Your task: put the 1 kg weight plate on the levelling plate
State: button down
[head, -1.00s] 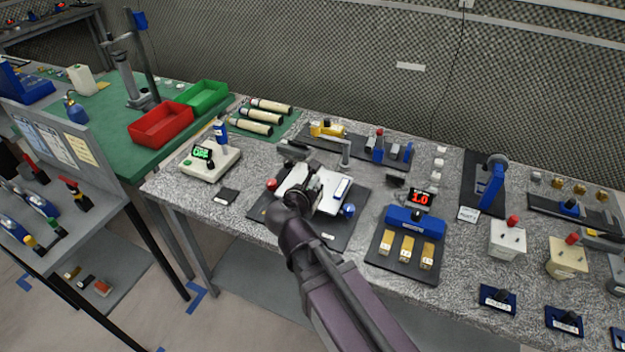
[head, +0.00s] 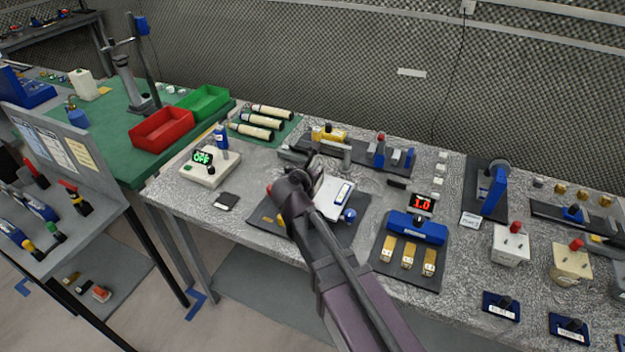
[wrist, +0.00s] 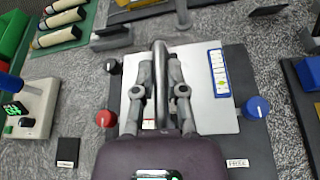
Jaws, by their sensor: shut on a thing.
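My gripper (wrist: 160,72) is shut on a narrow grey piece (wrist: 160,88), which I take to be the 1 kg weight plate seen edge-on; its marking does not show. In the head view, my gripper (head: 314,172) hides most of it. The levelling plate (head: 332,206) is a flat silver-white plate with a blue-edged label, and in the wrist view it (wrist: 215,112) lies beneath and behind the fingers. Round knobs stand at its sides: red (wrist: 106,118), blue (wrist: 257,107) and black. Whether the held piece touches the plate, I cannot tell.
A scale with a green display (head: 210,168) stands to the left, and a small dark pad (head: 226,202) lies beside it. A blue block unit (head: 416,228) with a red 1.0 display is on the right. Grey fixtures (head: 332,150) stand just behind the plate.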

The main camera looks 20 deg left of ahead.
jog(key=shift+w+a+f, duration=0.1)
jog(key=shift+w+a, duration=0.15)
jog(key=shift+w, duration=0.6)
jog(key=shift+w+a+f, duration=0.1)
jog(key=shift+w+a, duration=0.2)
jog(key=shift+w, duration=0.5)
jog(key=shift+w+a+f, duration=0.1)
jog(key=shift+w+a, duration=0.15)
jog(key=shift+w, duration=0.6)
jog(key=shift+w, duration=0.1)
jog(key=shift+w+a+f+b, duration=0.1)
jog(key=shift+w+f+b, duration=0.15)
jog(key=shift+f+b, duration=0.75)
jog(key=shift+w+a+f+b, duration=0.1)
jog(key=shift+w+f+b, duration=0.15)
jog(key=shift+f+b, duration=0.65)
jog(key=shift+r, duration=0.1)
jog(key=c, duration=0.7)
grip_release()
jog(key=shift+r, duration=0.1)
